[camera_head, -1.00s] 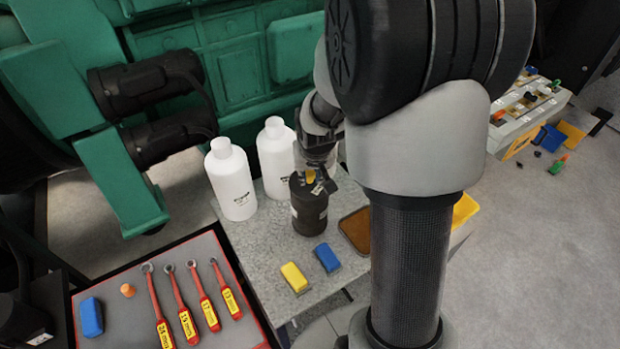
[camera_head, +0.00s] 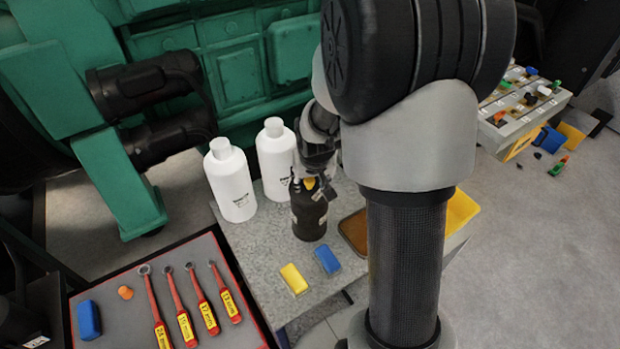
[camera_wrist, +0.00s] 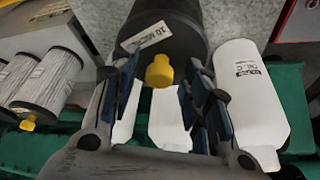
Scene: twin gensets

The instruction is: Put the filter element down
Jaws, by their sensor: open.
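The filter element is a black cylinder (camera_head: 309,220) standing upright on the grey bench top (camera_head: 262,240), in front of the white bottles. In the wrist view its dark body (camera_wrist: 170,35) has a white "10 MICRON" label and a yellow knob (camera_wrist: 159,71) on its end. My gripper (camera_head: 316,186) is at the top of the cylinder. In the wrist view my gripper (camera_wrist: 162,80) is open, with one finger on each side of the yellow knob and gaps beside it. The cylinder's far side is hidden.
Two white bottles (camera_head: 231,182) stand close behind and left. A blue block (camera_head: 327,260) and a yellow block (camera_head: 294,279) lie in front. A brown tray (camera_head: 354,232) is close on the right. Pleated filters (camera_wrist: 45,80) show left in the wrist view.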

